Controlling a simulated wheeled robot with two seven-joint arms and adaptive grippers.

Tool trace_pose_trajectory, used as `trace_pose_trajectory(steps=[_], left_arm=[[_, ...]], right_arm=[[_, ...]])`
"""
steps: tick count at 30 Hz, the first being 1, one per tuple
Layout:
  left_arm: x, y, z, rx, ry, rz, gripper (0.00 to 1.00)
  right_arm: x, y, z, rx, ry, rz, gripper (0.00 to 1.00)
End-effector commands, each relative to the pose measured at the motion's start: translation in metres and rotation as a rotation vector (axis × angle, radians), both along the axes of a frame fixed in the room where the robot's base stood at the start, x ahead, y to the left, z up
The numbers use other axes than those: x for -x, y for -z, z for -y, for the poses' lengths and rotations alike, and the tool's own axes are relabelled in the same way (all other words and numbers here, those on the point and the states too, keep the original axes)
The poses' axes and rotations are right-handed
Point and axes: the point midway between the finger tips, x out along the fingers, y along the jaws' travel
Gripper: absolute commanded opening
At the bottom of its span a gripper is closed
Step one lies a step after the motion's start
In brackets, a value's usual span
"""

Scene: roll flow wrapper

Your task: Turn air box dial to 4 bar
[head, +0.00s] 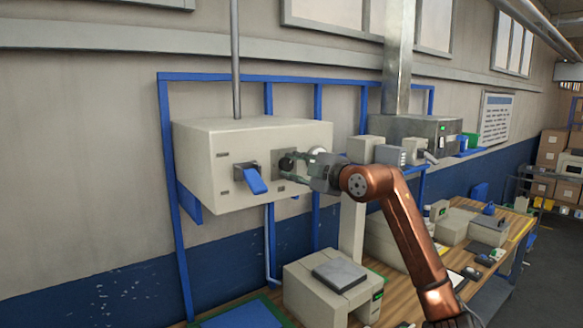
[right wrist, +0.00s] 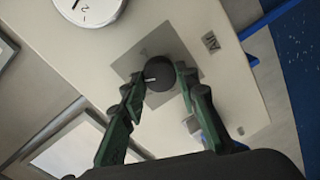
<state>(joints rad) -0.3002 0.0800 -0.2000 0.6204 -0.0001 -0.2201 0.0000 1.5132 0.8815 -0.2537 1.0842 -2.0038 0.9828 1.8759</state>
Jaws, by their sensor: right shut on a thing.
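The air box (head: 225,165) is a cream box on the blue wall frame. Its black dial (head: 286,163) sits on a grey square plate on the front face. My right gripper (head: 290,167) reaches in from the right and is shut on the dial. In the right wrist view the dial (right wrist: 160,74) is between the two green fingers (right wrist: 160,88), with a white mark on its left side. A round white gauge (right wrist: 90,8) shows at the top edge, partly cut off; its reading cannot be told. My left gripper is not in view.
A blue lever handle (head: 256,183) sticks out of the box front, left of the dial. Small boxes and a grey machine (head: 425,135) stand on a shelf to the right. A wooden bench (head: 400,270) with several devices lies below.

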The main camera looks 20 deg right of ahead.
Motion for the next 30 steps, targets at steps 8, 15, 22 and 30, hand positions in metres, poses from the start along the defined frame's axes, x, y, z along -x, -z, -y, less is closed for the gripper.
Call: trace_pose_trajectory(steps=[8,15,22,30], left_arm=[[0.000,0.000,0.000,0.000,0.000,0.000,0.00],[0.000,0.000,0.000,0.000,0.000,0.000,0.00],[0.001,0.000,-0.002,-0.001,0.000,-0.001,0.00],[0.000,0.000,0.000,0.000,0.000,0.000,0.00]], right_arm=[[0.000,0.000,0.001,0.001,0.001,0.001,0.38],[0.000,0.000,0.000,0.001,0.000,0.000,0.47],[0.004,0.000,0.002,0.001,0.000,0.001,0.47],[0.047,-0.003,0.021,0.004,0.004,0.004,0.47]])
